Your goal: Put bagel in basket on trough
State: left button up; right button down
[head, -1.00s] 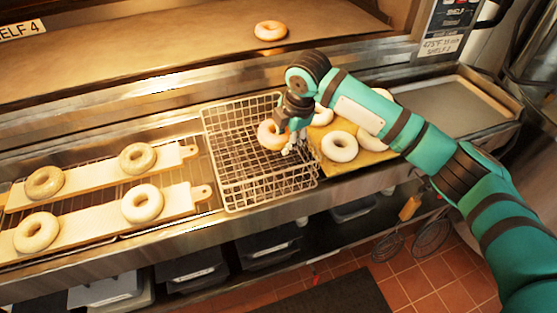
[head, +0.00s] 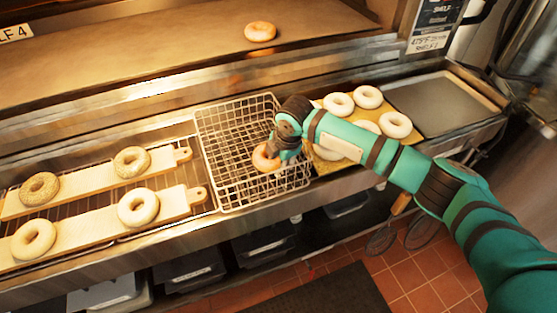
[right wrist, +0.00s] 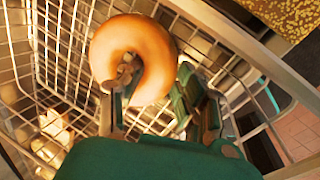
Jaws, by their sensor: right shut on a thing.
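The wire basket (head: 217,133) sits on the metal trough (head: 170,234), between the wooden boards and the yellow tray. My right gripper (head: 277,156) is in the right part of the basket, shut on a golden-brown bagel (head: 263,161). In the right wrist view, one finger of the gripper (right wrist: 152,98) goes through the hole of the bagel (right wrist: 108,42) and the other is at its outer side. The basket's wire mesh (right wrist: 70,50) lies under and around the bagel. Whether the bagel touches the bottom is hard to tell. My left gripper is not in view.
Several pale bagels (head: 339,104) lie on the yellow tray (head: 383,165) right of the basket. Two boards (head: 90,181) with bagels (head: 40,188) lie to the left. An empty metal tray (head: 445,100) is at the far right. Another bagel (head: 260,31) lies on the oven shelf (head: 150,50).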

jog(key=c, duration=1.1)
grip_release()
jog(key=b+v, duration=0.2)
jog(key=v, duration=1)
jog(key=shift+w+r, duration=0.1)
jog(key=shift+r, duration=0.05)
